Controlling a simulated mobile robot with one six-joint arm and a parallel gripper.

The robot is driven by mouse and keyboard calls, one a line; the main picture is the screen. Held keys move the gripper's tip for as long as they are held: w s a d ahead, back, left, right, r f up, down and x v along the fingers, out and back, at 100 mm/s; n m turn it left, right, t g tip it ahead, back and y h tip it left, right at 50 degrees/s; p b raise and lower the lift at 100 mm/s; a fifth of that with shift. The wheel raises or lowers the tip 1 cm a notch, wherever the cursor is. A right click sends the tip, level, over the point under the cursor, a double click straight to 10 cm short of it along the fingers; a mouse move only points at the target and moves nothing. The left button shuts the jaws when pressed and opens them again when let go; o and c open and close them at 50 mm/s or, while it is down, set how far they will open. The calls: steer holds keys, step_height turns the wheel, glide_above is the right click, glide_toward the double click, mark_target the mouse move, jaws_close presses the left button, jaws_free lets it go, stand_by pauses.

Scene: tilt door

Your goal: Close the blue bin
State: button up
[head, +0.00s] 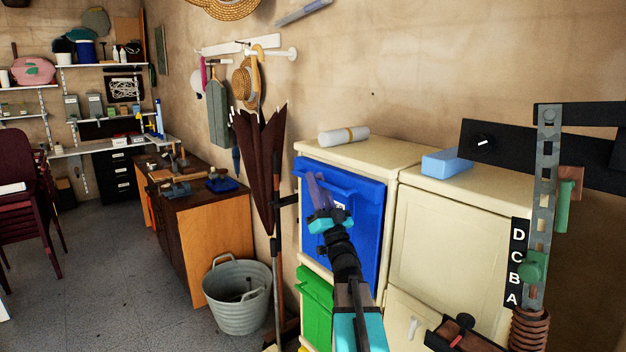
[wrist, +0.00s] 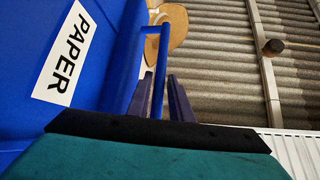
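The blue bin (head: 368,222) is a tilt door in the upper front of a cream cabinet, partly hidden by my arm in the head view. I cannot tell clearly how far it is tilted. In the wrist view the blue bin (wrist: 30,50) fills the left side with a white PAPER label (wrist: 68,52). Its blue handle bar (wrist: 150,62) runs towards my fingers. My gripper (head: 318,186) is at the upper left of the blue front. In the wrist view my gripper (wrist: 163,85) has its purple fingers apart, with the bar seemingly between them.
A green bin (head: 315,305) sits below in the same cabinet. A cream cabinet (head: 445,235) adjoins on the right. A metal tub (head: 238,300), a closed umbrella (head: 258,165) and a wooden-sided desk (head: 215,240) stand to the left. Grey floor (head: 110,270) is open further left.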

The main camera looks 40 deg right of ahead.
steer(key=v, duration=1)
steer(key=shift+b, duration=0.3)
